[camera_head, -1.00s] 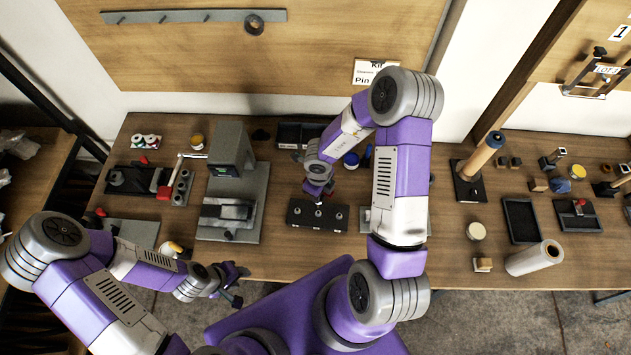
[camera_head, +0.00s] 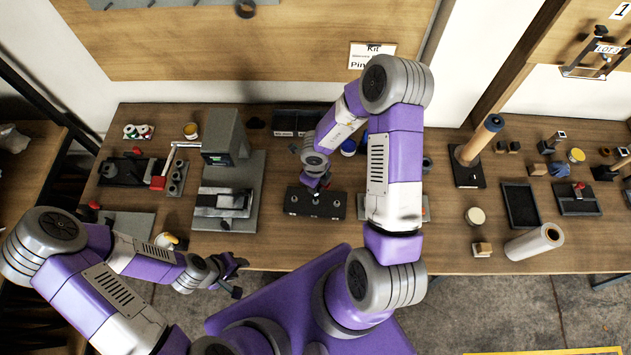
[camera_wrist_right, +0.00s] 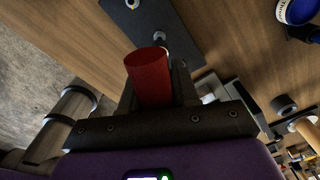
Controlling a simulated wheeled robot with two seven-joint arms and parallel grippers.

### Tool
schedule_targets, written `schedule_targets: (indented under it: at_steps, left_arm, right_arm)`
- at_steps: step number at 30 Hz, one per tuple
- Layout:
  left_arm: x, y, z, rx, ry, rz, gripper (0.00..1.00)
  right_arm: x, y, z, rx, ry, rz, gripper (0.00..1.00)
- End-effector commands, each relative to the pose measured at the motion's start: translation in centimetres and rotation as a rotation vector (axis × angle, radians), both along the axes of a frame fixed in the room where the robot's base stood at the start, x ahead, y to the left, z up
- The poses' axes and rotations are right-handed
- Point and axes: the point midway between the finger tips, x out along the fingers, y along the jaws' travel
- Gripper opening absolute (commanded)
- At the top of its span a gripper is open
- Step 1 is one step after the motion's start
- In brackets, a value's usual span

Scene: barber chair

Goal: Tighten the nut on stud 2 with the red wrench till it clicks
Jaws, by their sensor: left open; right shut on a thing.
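The dark stud block (camera_head: 300,200) lies on the bench in front of me with a row of light studs on top. In the right wrist view the block (camera_wrist_right: 178,14) shows two studs; I cannot read which number they are. My right gripper (camera_head: 318,185) is over the block, partly hidden by its own arm. In the wrist view it is shut on the red wrench (camera_wrist_right: 149,78), seen mainly as a red handle. The handle's far end is close to one stud; contact and nut are not clear. My left gripper (camera_head: 236,277) is open and empty by the bench's front edge.
A grey press-like machine (camera_head: 226,165) stands left of the block. A blue-topped jar (camera_head: 348,147) and black bins (camera_head: 296,121) are behind it. At the right are a post on a stand (camera_head: 478,143), a black tray (camera_head: 521,205) and a white roll (camera_head: 534,242).

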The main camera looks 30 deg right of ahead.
Motion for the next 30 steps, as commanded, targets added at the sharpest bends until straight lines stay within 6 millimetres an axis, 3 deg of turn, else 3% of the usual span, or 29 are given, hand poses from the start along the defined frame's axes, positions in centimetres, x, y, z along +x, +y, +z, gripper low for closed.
schedule_targets:
  at_steps: [14, 30]
  left_arm:
    - [0.0, 0.0, -2.3, 0.000, 0.000, 0.000, 0.43]
    - [0.0, 0.0, -1.4, 0.000, 0.000, 0.000, 0.43]
  right_arm:
    - [0.0, 0.0, -3.5, 0.000, -0.001, 0.002, 0.00]
    - [0.1, 0.0, -3.1, 0.000, -0.002, 0.000, 0.00]
